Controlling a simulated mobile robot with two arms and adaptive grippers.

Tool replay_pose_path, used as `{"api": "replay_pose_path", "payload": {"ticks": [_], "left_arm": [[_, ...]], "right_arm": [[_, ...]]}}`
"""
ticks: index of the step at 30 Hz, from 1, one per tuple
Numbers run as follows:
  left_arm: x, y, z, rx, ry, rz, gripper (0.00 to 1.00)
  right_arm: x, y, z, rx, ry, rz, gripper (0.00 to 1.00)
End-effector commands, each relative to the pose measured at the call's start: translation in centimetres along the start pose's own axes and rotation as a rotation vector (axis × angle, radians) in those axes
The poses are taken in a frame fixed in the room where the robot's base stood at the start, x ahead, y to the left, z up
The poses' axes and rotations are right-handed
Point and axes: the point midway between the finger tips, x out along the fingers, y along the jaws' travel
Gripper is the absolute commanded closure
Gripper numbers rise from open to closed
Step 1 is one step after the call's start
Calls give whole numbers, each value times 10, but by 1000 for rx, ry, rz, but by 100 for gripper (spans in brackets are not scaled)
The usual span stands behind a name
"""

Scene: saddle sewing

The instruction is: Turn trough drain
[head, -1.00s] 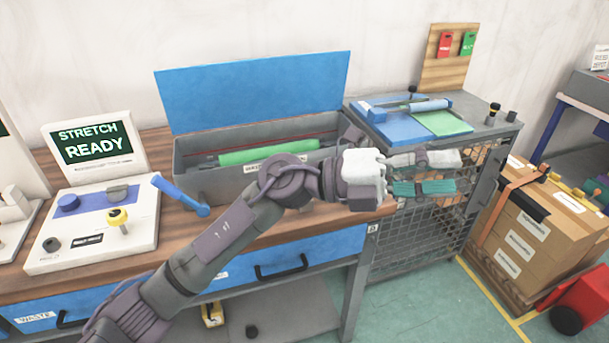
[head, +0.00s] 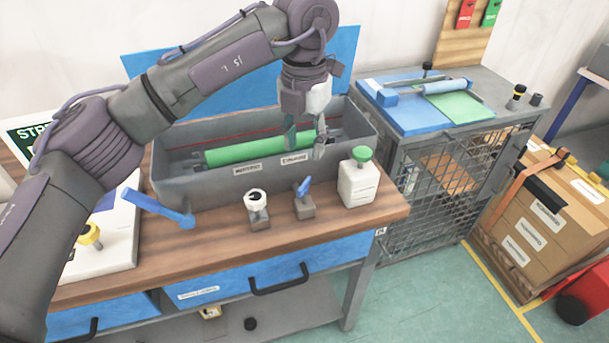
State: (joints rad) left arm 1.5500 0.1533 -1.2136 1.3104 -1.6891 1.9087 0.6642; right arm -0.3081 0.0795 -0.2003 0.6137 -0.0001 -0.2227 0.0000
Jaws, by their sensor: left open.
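The grey trough (head: 200,185) stands on the wooden bench with a long green roller (head: 235,151) inside and a raised blue lid (head: 150,68) behind. In front of it, a small valve with a blue handle (head: 304,187) sits on a grey block; I cannot tell for certain that this is the drain. Left of it is a white round dial (head: 256,197) on a similar block. My left gripper (head: 305,150) points down over the trough's right part, its fingers apart and empty. It is above and behind the blue handle, not touching it. My right gripper is out of view.
A white bottle with a green cap (head: 360,185) stands right of the valve. A blue lever (head: 157,207) sticks out at the trough's left end. A mesh cabinet (head: 425,200) with blue and green sheets is at right. The bench front edge is clear.

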Motion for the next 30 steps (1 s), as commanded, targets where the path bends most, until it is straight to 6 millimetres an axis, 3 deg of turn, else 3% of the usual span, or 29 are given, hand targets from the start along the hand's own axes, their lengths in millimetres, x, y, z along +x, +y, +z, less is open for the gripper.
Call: {"api": "replay_pose_path", "payload": {"ticks": [2,5,13,18,27,30], "left_arm": [[19,0,-1,-1,6,-2,56],[40,0,-1,0,5,-3,56],[86,0,0,1,2,-3,56],[99,0,0,1,1,-3,56],[102,0,0,1,0,-3,56],[101,0,0,1,0,-3,71]], "right_arm": [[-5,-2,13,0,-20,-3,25],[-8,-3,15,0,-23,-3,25],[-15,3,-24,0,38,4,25],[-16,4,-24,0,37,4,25],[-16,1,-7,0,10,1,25],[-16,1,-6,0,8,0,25]]}}
